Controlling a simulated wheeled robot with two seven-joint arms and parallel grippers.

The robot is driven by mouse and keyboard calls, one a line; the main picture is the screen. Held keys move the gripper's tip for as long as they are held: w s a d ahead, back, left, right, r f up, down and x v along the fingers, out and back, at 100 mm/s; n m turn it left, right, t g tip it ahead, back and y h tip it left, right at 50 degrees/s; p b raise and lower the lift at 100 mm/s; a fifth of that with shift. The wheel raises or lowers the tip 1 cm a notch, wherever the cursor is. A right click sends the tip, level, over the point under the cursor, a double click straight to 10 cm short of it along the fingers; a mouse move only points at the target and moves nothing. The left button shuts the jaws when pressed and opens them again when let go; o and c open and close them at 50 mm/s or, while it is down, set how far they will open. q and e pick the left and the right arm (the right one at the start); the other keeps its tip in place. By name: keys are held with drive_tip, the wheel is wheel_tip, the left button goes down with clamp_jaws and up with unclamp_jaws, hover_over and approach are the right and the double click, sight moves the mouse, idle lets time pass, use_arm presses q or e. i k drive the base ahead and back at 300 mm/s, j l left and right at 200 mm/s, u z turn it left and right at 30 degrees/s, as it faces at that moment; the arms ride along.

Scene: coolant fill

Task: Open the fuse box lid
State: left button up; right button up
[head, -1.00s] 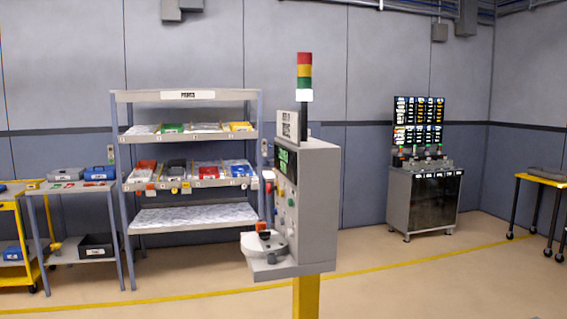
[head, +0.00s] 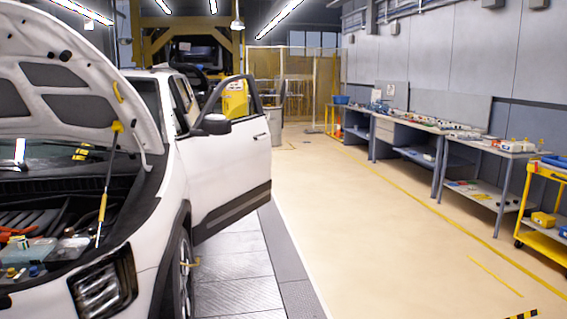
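A white car (head: 222,170) stands at the left with its hood (head: 75,85) raised and its front door (head: 235,150) open. The engine bay (head: 60,215) shows at the lower left, with a yellow and grey prop (head: 104,190) standing between it and the hood. Small caps and light-coloured parts sit at the bay's front left corner. I cannot make out which part is the fuse box or its lid. Neither of my grippers is in view.
Workbenches (head: 435,128) with tools line the right wall. A yellow cart (head: 545,205) stands at the right edge. The open car door juts into the walkway. The beige floor (head: 360,220) between car and benches is clear.

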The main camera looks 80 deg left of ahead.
sight(66, 250)
drive_tip(key=u, duration=3.85)
drive_tip(key=i+l+u, duration=0.1)
drive_tip(key=i+l, duration=0.35)
drive_tip(key=i+l+u, duration=0.1)
drive_tip(key=i+l, duration=0.35)
drive_tip(key=i+l+u, duration=0.1)
drive_tip(key=i+l, duration=0.35)
drive_tip(key=i+l+u, duration=0.1)
drive_tip(key=i+l, duration=0.3)
drive_tip(key=l, duration=0.15)
drive_tip(key=i+l+u, duration=0.1)
drive_tip(key=i+l, duration=0.25)
drive_tip(key=l, duration=0.2)
